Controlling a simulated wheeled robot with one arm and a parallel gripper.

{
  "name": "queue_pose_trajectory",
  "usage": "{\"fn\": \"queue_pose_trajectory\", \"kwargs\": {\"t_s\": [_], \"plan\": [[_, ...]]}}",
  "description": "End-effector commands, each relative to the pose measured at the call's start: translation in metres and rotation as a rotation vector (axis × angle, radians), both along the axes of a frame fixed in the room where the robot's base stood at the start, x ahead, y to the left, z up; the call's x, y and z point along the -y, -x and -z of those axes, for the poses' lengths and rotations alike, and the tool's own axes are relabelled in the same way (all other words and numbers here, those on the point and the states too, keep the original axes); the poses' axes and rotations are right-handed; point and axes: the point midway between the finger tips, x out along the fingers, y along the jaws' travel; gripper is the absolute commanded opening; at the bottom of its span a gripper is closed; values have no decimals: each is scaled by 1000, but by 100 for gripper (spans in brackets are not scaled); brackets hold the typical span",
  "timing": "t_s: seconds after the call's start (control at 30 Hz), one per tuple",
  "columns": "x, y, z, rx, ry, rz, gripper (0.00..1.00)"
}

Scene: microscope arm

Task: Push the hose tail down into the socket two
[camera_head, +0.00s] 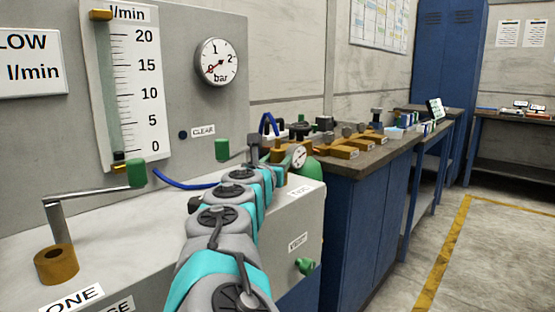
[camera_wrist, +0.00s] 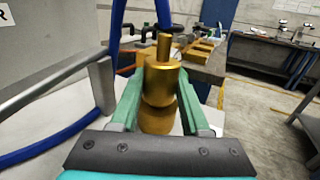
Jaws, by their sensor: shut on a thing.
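In the wrist view my gripper (camera_wrist: 160,85) is shut on the brass hose tail (camera_wrist: 163,72), with one green finger on each side. The hose tail looks upright, with a narrow stem on top. A wider brass collar, apparently socket two (camera_wrist: 157,118), shows directly below it between the fingers. I cannot tell how deep the tail sits in it. A blue hose (camera_wrist: 118,30) rises beside the tail. In the head view my gripper (camera_head: 268,150) is small at the far end of my arm, which hides most of the socket area.
A brass socket (camera_head: 56,265) by the label ONE stands at the front left, under a bent grey pipe (camera_head: 58,215). The flow meter panel (camera_head: 180,110) rises behind. A small gauge (camera_head: 299,157) stands close right of my gripper. A bench (camera_head: 370,155) with brass fittings lies beyond.

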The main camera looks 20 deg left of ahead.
Motion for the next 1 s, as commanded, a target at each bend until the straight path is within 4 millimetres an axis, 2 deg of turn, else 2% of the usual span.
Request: {"fn": "queue_pose_trajectory", "kwargs": {"t_s": [0.3,0.33,0.6,1.0], "plan": [[0,0,7,0,1,0,0],[0,0,7,0,1,0,49],[0,0,6,0,0,0,80],[0,1,6,0,1,0,81]]}}
